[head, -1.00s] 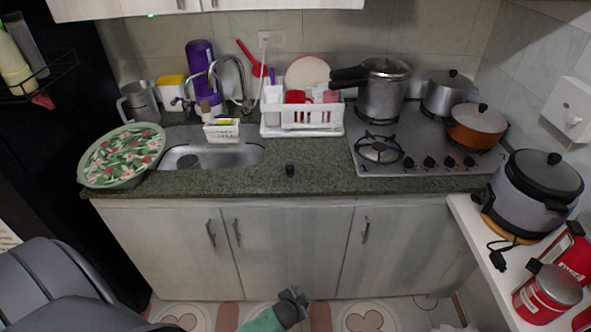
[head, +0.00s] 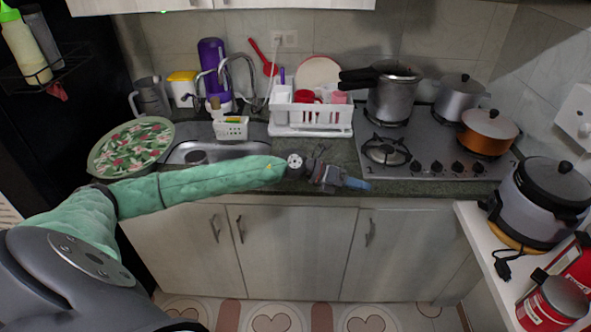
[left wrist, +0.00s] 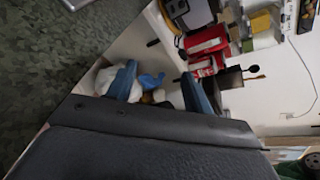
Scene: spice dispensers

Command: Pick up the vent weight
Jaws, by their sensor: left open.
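My left gripper (head: 357,184) is over the front edge of the counter, right of the middle, with its blue fingers pointing right. In the left wrist view the two blue fingers (left wrist: 158,85) stand apart with nothing held between them. The small black vent weight is not visible now. The spot on the counter where a small black piece stood earlier is covered by my left forearm and wrist in the head view. The pressure cooker (head: 392,97) stands on the stove. My right gripper is not in view.
The granite counter (head: 430,187) runs along the wall, with the stove (head: 440,150) on the right. A sink (head: 230,152), a floral tray (head: 112,160) and a white dish rack (head: 310,118) are on it. A rice cooker (head: 541,208) stands on the right shelf.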

